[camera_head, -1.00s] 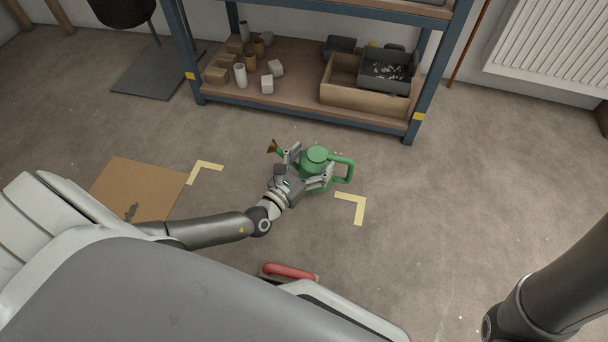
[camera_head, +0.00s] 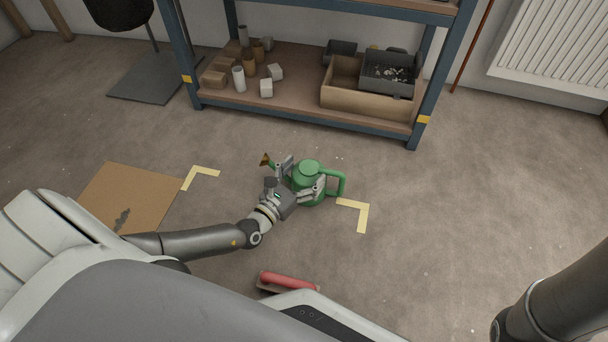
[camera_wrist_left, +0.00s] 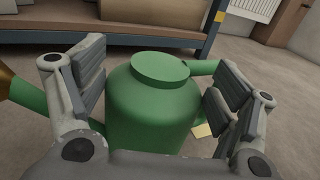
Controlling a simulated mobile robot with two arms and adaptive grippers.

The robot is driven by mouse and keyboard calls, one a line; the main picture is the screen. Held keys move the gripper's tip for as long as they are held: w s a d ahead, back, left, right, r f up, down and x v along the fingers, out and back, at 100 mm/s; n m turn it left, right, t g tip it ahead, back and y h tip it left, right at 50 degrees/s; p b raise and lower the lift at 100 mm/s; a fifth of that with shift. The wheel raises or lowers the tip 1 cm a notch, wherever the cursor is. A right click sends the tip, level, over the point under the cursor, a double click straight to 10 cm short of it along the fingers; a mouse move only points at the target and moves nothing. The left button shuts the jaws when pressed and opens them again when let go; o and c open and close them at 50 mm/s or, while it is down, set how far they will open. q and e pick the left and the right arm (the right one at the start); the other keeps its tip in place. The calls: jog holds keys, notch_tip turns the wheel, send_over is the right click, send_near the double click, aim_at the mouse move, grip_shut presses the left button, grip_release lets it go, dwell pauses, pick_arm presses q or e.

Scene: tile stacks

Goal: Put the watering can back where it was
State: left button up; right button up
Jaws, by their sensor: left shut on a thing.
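The green watering can (camera_head: 309,169) stands upright in front of the shelf, with its brass rose (camera_head: 265,159) to the left and its handle to the right. It also fills the middle of the left wrist view (camera_wrist_left: 152,105). My left gripper (camera_head: 302,180) is shut on the can's body, one finger on each side. Yellow corner marks lie on the floor, one to the left (camera_head: 204,172) and one to the right (camera_head: 361,211) of the can. Whether the can's base touches the floor is hidden by the gripper. My right gripper is not in view.
A blue-framed shelf (camera_head: 300,127) stands behind, with pots and boxes on its lower board. A cardboard sheet (camera_head: 130,190) lies on the floor at left. A red object (camera_head: 288,281) is near my base. The floor right of the marks is clear.

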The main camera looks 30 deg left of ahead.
pick_arm(q)
jog(key=shift+r, duration=0.15)
jog(key=o, duration=1.9)
jog(key=shift+f, duration=0.25)
jog(key=shift+r, duration=0.1)
